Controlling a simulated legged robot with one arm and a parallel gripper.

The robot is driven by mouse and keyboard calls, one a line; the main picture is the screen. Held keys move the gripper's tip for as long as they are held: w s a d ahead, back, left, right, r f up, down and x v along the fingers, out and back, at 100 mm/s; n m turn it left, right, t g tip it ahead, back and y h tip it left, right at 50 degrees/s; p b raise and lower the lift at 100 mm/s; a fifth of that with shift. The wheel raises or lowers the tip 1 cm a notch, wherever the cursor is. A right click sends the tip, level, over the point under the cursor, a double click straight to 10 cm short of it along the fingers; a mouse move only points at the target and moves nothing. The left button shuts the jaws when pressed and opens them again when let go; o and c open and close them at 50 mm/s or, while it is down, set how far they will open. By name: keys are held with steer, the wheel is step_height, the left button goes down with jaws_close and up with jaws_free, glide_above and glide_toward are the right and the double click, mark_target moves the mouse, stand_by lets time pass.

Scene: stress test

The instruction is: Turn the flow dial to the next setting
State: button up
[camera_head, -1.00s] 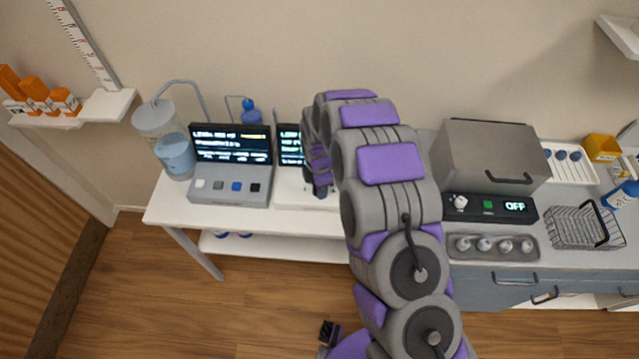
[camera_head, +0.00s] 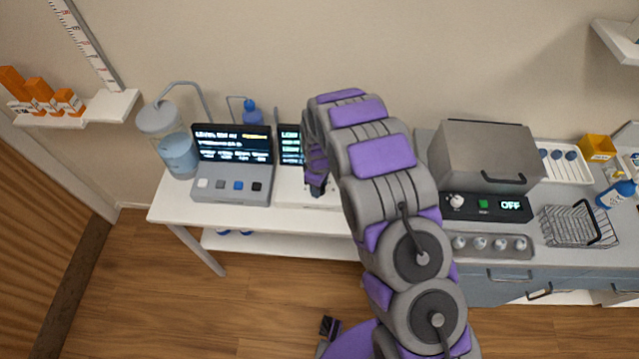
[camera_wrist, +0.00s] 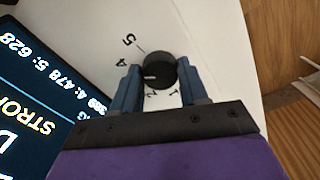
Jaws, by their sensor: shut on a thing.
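The flow dial (camera_wrist: 158,71) is a round black knob with a short white mark on its left side, on a white panel (camera_wrist: 205,35) in the wrist view. Printed numbers ring it; 5, 4, 2 and 1 are readable. The white mark points left, toward the left finger, between the 4 and the 2. My gripper (camera_wrist: 160,75) has its two blue fingers on either side of the dial, shut on it. In the head view my gripper (camera_head: 317,186) is at the front of the white device (camera_head: 289,188); my arm hides the dial there.
A grey console (camera_head: 230,188) with a lit screen stands left of the white device on the white table (camera_head: 180,214). A clear water tank (camera_head: 178,155) is farther left. A steel box (camera_head: 485,150) and a wire basket (camera_head: 575,228) stand on the right counter.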

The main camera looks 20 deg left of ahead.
steer(key=shift+w+a+r+m, duration=0.15)
steer(key=shift+w+m, duration=0.05)
steer(key=shift+m, duration=0.5)
steer(key=o, duration=1)
steer(key=shift+a, duration=0.1)
steer(key=shift+o, duration=0.2)
steer(key=shift+s, duration=0.1)
steer(key=shift+r, duration=0.2)
step_height(320, 180, up, 17)
steer(key=p, duration=0.1)
steer(key=shift+f, duration=0.2)
